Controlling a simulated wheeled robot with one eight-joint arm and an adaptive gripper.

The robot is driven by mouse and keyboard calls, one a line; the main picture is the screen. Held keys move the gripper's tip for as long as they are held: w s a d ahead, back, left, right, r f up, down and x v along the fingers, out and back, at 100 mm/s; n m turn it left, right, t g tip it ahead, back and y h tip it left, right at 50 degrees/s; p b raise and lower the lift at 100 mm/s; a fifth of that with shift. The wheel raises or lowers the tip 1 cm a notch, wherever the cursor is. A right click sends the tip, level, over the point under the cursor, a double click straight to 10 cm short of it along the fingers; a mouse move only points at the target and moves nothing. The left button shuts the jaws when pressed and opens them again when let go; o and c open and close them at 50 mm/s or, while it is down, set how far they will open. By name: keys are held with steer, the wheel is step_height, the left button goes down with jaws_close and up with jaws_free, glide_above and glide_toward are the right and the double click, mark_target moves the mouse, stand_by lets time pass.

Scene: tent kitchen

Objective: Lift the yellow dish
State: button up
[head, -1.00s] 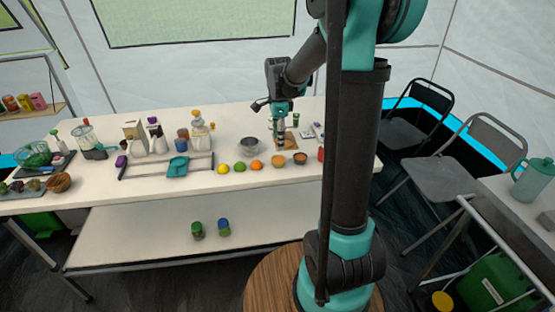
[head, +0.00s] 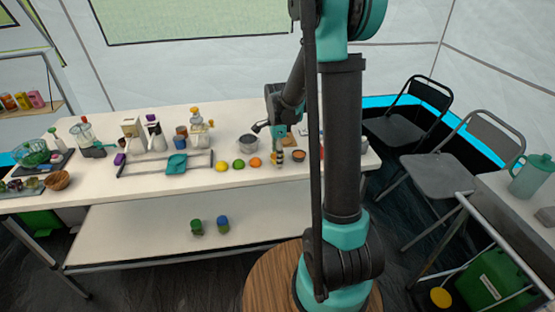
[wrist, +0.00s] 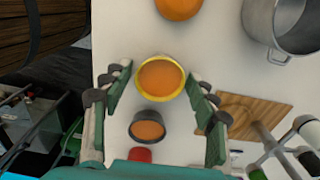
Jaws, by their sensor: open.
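The yellow dish (wrist: 141,80) is a small round bowl with a yellow rim and orange contents. In the wrist view it sits upright on the pale table, between the spread fingers of my gripper (wrist: 160,76). The fingers stand left and right of it with gaps, so the gripper is open and holds nothing. In the head view my gripper (head: 278,160) is low over the table's front part and largely hides the dish.
A dark bowl (wrist: 148,130) with orange contents is close to the dish; a red object (wrist: 140,155) lies beyond it. An orange (head: 255,162), a lime (head: 238,163) and a metal pot (head: 248,142) are nearby. A wooden board (wrist: 255,108) lies to the right in the wrist view.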

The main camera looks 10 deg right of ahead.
steer(key=shift+c, duration=0.3)
steer(key=c, duration=0.6)
steer(key=shift+r, duration=4.55)
